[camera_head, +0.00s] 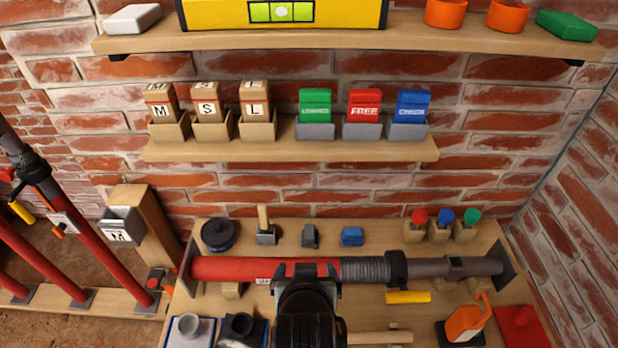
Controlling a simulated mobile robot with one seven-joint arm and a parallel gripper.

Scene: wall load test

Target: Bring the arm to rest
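My gripper (308,272) is at the lower middle of the head view, seen from behind over the workbench. Its two fingertips stand apart, spread along the length of a prop with a red tube (235,268). The prop lies across the bench, with a grey threaded part (365,270) to the right. I see nothing held between the fingers. Whether they touch the tube is hidden by the viewing angle. My wrist covers the bench's front middle.
Dark and white cups (190,327) stand left. Above, a shelf (290,150) holds lettered blocks and coloured tags. A higher shelf (400,38) carries a yellow level (230,14). Red props (90,260) lean at left.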

